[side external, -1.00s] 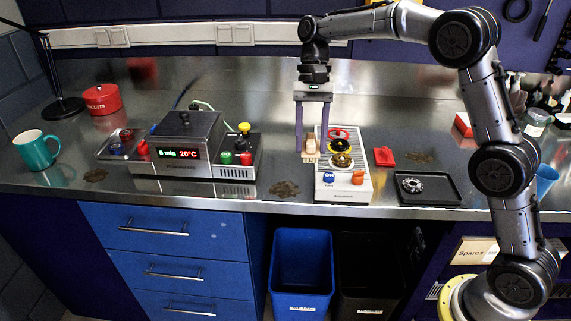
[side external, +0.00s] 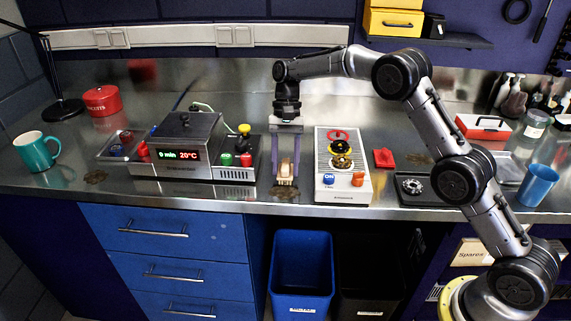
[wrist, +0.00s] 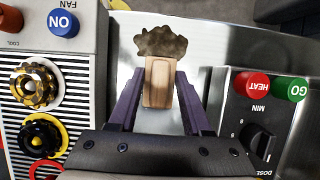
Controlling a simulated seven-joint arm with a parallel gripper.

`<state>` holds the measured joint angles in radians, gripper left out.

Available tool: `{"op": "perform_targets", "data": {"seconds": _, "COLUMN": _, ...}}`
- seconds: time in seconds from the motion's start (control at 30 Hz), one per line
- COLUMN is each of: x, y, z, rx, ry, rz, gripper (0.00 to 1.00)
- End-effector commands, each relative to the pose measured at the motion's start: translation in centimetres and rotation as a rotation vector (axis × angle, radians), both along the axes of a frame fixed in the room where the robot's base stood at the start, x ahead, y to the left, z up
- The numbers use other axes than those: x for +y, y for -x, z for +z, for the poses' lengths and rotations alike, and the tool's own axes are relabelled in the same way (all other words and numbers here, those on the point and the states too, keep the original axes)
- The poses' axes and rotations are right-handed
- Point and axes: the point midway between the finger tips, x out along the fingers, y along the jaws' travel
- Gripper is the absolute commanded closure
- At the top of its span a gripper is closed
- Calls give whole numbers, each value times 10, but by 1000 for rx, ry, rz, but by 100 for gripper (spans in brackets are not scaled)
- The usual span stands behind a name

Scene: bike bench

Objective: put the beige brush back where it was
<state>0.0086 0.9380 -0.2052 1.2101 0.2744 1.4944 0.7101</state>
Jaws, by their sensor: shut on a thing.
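The beige brush (side external: 286,172) is between the fingers of my gripper (side external: 285,178), which is shut on it. In the side external view the brush is upright, low over the bench, at a dark brown smudge (side external: 284,192). The wrist view also shows the brush (wrist: 159,83) from above between the purple fingers, with the smudge (wrist: 160,40) just beyond it. I cannot tell whether the bristles touch the bench, as its underside is hidden.
A white control box (side external: 343,180) with knobs stands close on the right. A red cloth (side external: 384,158) and black tray (side external: 428,198) lie further right. The bench front edge is near.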

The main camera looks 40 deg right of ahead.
Motion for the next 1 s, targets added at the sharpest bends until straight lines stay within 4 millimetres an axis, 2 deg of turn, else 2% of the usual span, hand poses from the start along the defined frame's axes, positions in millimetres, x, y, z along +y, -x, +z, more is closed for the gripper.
{"op": "perform_targets", "data": {"seconds": 0.3, "x": 0, "y": 0, "z": -2, "rx": 0, "ry": 0, "rz": 0, "gripper": 100}}
{"op": "perform_targets", "data": {"seconds": 0.33, "x": 0, "y": 0, "z": -2, "rx": 0, "ry": 0, "rz": 0, "gripper": 48}}
{"op": "perform_targets", "data": {"seconds": 0.47, "x": 0, "y": 0, "z": -2, "rx": 0, "ry": 0, "rz": 0, "gripper": 24}}
{"op": "perform_targets", "data": {"seconds": 0.5, "x": 0, "y": 0, "z": -2, "rx": 0, "ry": 0, "rz": 0, "gripper": 21}}
{"op": "perform_targets", "data": {"seconds": 0.8, "x": 0, "y": 0, "z": 0, "rx": -1, "ry": 0, "rz": 0, "gripper": 21}}
{"op": "perform_targets", "data": {"seconds": 1.0, "x": -5, "y": -6, "z": 18, "rx": -5, "ry": -1, "rz": -2, "gripper": 21}}
